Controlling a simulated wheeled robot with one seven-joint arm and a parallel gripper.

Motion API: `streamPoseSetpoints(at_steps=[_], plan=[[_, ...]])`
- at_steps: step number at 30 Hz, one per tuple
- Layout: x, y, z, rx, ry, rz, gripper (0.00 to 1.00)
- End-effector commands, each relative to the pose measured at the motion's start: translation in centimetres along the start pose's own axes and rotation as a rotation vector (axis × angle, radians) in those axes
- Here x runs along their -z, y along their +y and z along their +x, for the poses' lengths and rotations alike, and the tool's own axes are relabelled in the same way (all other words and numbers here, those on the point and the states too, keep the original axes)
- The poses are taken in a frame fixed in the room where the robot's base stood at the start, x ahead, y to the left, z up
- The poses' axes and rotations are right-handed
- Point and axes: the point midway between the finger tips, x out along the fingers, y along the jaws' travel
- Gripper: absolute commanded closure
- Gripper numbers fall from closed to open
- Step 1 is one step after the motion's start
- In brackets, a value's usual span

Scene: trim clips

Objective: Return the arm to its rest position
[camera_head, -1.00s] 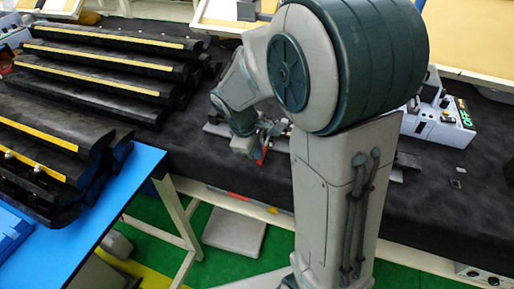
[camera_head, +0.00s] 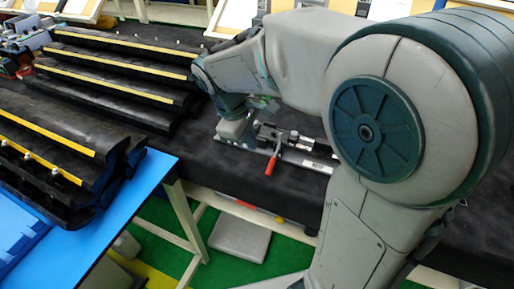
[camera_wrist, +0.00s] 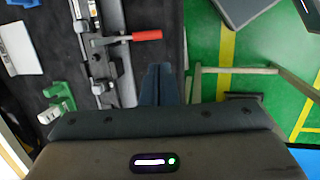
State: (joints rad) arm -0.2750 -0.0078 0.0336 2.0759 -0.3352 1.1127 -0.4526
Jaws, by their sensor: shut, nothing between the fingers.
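My gripper (camera_wrist: 159,72) shows in the wrist view with its two dark fingers together and nothing between them. In the head view my arm reaches over the dark bench (camera_head: 200,165), and its hand end is left of a metal clamp fixture; the fingertips cannot be made out there. The fixture (camera_head: 310,153) has a red handle (camera_head: 271,165). In the wrist view the fixture (camera_wrist: 97,60) lies left of the fingers, and the red handle (camera_wrist: 147,35) is beyond their tips. The fingers look apart from both.
Several long black trim parts with yellow strips (camera_head: 110,72) lie at the left. A blue table (camera_head: 150,178) is at the front left. The wrist view shows a green part (camera_wrist: 57,100) and a white piece (camera_wrist: 20,50) beyond the fixture. Green floor (camera_wrist: 270,60) lies to the right.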

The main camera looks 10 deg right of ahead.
Motion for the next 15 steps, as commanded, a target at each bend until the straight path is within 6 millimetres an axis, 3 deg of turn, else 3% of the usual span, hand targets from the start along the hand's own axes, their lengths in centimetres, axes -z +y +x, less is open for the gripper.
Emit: streamPoseSetpoints(at_steps=[9,15], plan=[[-0.4,-0.2,-1.0,0.003,0.006,0.019,1.0],[-4.2,-1.6,-0.8,0.044,0.084,0.254,1.0]])
